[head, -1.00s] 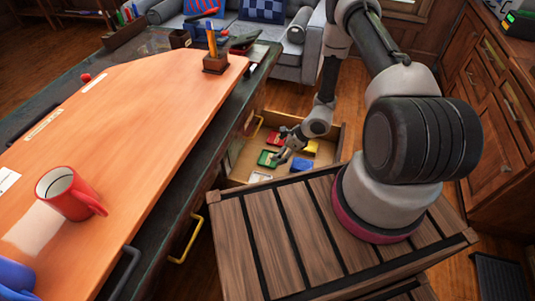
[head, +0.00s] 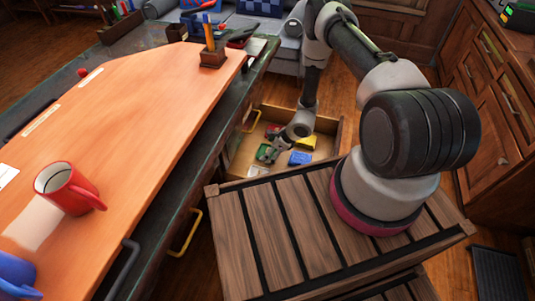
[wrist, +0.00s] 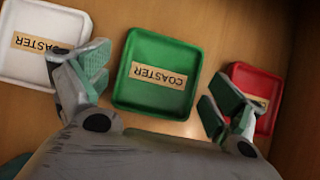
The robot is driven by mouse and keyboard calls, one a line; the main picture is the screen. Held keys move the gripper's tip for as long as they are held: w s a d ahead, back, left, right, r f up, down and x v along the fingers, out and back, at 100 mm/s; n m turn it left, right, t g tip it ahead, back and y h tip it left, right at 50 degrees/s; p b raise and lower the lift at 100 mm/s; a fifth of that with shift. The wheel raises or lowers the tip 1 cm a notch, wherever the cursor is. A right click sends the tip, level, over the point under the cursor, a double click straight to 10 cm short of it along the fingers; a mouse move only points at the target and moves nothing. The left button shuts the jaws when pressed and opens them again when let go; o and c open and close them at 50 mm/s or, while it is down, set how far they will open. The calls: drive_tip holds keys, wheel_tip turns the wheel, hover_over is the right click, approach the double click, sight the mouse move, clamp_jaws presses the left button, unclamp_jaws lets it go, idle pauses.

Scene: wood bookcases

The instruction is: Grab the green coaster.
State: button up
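The green coaster (wrist: 150,103) is a square tray with a raised rim and a tan "COASTER" label. It lies flat in the open wooden drawer and shows in the head view (head: 262,151), partly hidden by my gripper. My gripper (wrist: 155,84) is open, with one finger on each side of the green coaster in the wrist view. The left finger overlaps the white coaster (wrist: 22,65) and the right finger overlaps the red coaster (wrist: 265,82). No contact with the green coaster shows. In the head view my gripper (head: 269,154) reaches down into the drawer.
A yellow coaster (head: 307,142) and a blue coaster (head: 299,158) lie right of my gripper in the drawer (head: 328,128). The slatted wooden top (head: 275,235) stands in front. The desk with a red mug (head: 68,188) is at the left.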

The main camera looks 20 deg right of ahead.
drive_tip(key=c, duration=0.6)
drive_tip(key=shift+c, duration=0.2)
drive_tip(key=shift+r, duration=0.15)
